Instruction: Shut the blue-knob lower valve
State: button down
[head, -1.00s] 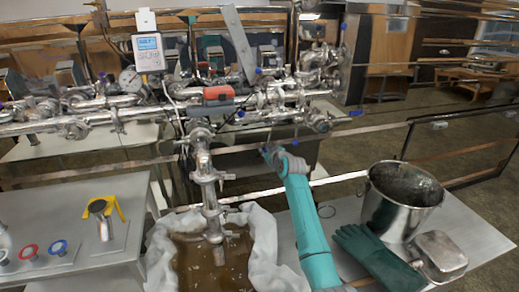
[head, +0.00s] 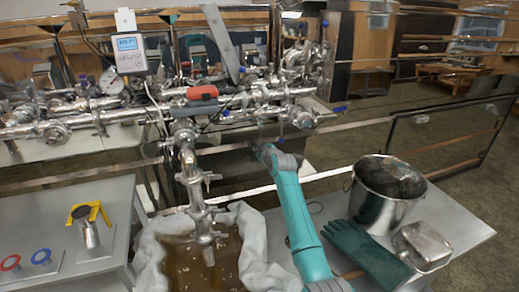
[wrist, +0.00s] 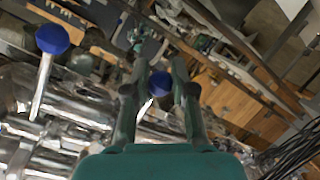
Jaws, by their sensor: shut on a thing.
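In the wrist view, my gripper (wrist: 158,88) has its two dark fingers on either side of a round blue knob (wrist: 158,83) and is shut on it. A second blue knob (wrist: 52,40) on a pale stem stands apart, left of the fingers. In the head view, my teal arm reaches up toward the steel evaporator piping (head: 190,160), and my gripper cannot be made out there. A blue handle (head: 340,109) shows at the right end of the piping. I cannot tell in the head view which valve the gripped knob belongs to.
A cloth-lined tub (head: 258,262) of brown liquid stands below the spout. A steel bucket (head: 375,212), green gloves (head: 365,255) and a metal box (head: 423,243) sit on the right table. A left table (head: 70,215) holds a yellow-handled piece.

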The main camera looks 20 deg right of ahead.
jog(key=c, duration=1)
grip_release()
jog(key=shift+r, duration=0.2)
jog(key=shift+o, duration=0.3)
jog(key=shift+f, duration=0.1)
jog(key=v, duration=1.2)
